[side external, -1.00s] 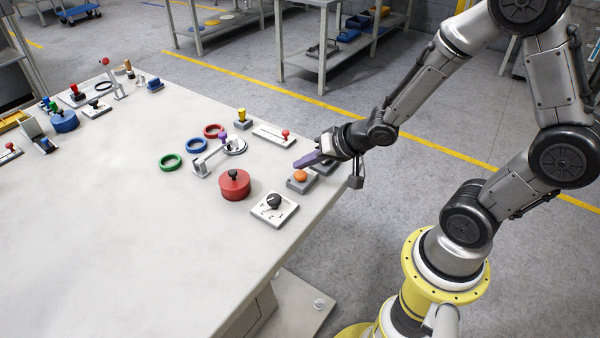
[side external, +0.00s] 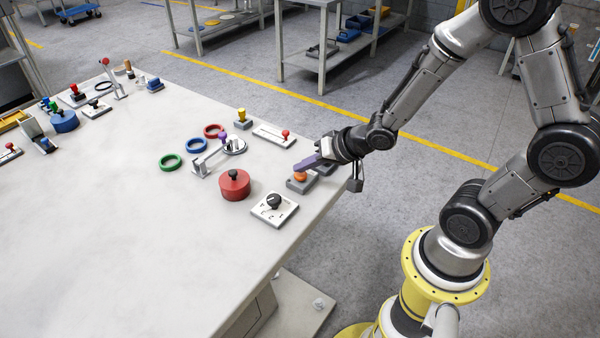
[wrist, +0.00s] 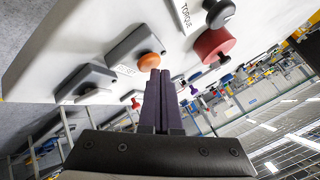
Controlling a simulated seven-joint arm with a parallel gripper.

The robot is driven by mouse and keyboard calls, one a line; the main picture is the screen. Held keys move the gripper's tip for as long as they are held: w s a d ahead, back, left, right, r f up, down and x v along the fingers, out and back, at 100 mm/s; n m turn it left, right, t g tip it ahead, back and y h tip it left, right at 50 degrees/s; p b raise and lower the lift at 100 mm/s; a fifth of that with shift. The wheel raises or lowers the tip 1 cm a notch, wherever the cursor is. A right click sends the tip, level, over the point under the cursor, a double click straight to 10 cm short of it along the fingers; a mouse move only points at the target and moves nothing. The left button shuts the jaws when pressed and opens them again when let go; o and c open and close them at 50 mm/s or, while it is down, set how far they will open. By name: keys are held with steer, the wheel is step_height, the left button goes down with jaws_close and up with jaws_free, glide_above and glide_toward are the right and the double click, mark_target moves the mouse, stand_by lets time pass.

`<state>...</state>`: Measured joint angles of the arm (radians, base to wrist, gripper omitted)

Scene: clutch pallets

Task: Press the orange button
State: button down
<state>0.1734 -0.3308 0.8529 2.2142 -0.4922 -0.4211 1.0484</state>
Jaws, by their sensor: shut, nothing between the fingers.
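The orange button (side external: 300,176) sits on a grey box (side external: 304,186) near the table's right edge. In the wrist view the button (wrist: 148,62) is on its grey box (wrist: 128,50), just left of my fingertips. My gripper (side external: 296,165) is shut and empty, its purple fingers lying just above and behind the button in the side view. In the wrist view its fingertips (wrist: 160,72) are close beside the button's edge. I cannot tell whether they touch it.
A second grey box (wrist: 86,82) stands beside the button box. A white plate with a black knob (side external: 274,207), a red round pot (side external: 234,187) and a red-knobbed slider plate (side external: 274,136) are near. The table (side external: 120,250) is clear at front left.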

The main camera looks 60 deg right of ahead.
mark_target(305, 176)
steer(key=shift+f, duration=0.35)
stand_by(0.3)
steer(key=shift+r, duration=0.85)
step_height(305, 176, up, 6)
stand_by(0.5)
